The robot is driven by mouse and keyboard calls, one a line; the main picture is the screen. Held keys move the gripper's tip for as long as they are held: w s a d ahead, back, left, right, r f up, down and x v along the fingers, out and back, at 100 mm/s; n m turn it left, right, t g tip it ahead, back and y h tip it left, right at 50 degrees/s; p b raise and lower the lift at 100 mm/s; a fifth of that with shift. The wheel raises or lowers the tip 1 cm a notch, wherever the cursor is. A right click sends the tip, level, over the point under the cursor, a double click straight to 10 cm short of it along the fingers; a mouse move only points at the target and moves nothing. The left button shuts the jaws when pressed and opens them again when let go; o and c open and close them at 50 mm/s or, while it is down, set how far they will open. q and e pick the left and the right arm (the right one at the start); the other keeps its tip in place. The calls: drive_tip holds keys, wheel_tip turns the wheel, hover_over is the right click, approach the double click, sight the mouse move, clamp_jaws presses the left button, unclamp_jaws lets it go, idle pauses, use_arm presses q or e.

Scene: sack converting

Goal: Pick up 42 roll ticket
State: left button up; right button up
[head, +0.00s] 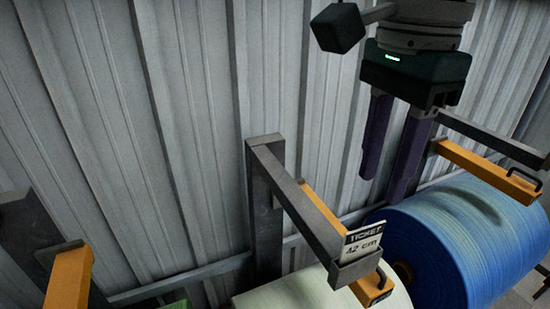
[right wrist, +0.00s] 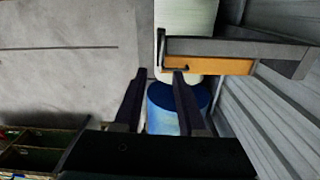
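The ticket (head: 362,241) is a small white card with a dark top band, marked "TICKET" and "42 cm". It stands upright in a grey holder at the end of a grey and orange rack arm (head: 308,215), above a pale roll (head: 290,294). My right gripper (head: 381,188) is above and behind the ticket, fingers pointing down, open with nothing between them. In the right wrist view the open fingers (right wrist: 159,72) show too, but I cannot make out the ticket there. My left gripper is in neither view.
A large blue roll (head: 460,240) lies right of the pale roll, under another orange rack arm (head: 487,170). A third orange arm (head: 68,280) is at the lower left. A corrugated metal wall (head: 150,120) stands close behind. Dark shelving (right wrist: 40,150) shows in the wrist view.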

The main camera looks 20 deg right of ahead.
sight(367, 227)
wheel_tip(367, 227, down, 10)
drive_tip(key=shift+w+r, duration=0.1)
drive_tip(key=shift+r, duration=0.05)
idle(0.3)
drive_tip(key=shift+c, duration=0.3)
clamp_jaws()
